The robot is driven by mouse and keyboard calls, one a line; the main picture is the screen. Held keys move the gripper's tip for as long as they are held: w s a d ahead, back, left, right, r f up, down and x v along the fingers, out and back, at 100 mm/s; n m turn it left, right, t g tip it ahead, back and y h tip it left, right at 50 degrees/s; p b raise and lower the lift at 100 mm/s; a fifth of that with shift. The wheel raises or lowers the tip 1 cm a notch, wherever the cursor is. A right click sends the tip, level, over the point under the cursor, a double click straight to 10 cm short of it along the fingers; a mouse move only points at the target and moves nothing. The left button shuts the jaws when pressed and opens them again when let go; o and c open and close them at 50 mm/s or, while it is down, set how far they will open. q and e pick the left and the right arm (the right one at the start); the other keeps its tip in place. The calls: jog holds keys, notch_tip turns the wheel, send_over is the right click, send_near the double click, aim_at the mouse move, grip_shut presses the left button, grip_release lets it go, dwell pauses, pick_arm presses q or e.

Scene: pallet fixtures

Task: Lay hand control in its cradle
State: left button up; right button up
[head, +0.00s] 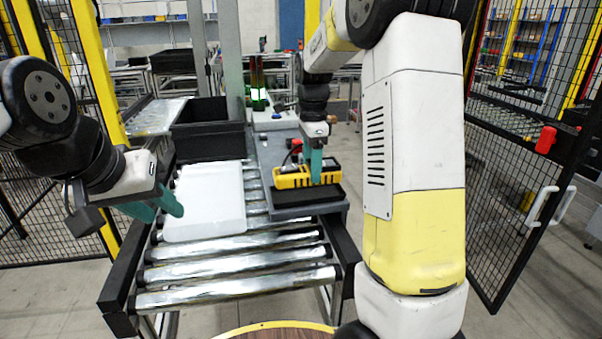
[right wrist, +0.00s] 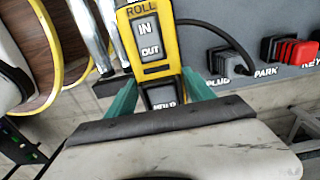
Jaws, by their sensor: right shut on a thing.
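The hand control (head: 292,180) is a yellow box with black-and-grey button fields. My right gripper (head: 315,172) is shut on it, over the grey panel at the right side of the roller conveyor. In the right wrist view the hand control (right wrist: 150,45) sits between the teal fingers, with ROLL, IN, OUT and HOLD readable and a black cable beside it. A black recessed pad (head: 312,197), possibly the cradle, lies just in front of and below it; whether they touch I cannot tell. My left gripper (head: 160,208) is open and empty beside the conveyor's left edge.
A white slab (head: 205,202) lies on the rollers (head: 235,277), with a black crate (head: 205,143) behind. The grey panel (right wrist: 250,45) carries PLUG and PARK labels and a red connector (right wrist: 295,52). Mesh fencing (head: 510,170) stands at right. The front rollers are bare.

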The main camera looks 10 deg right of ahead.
jog(key=shift+f, duration=1.6)
jog(key=shift+f, duration=0.15)
jog(key=shift+f, duration=0.5)
jog(key=o, duration=1.8)
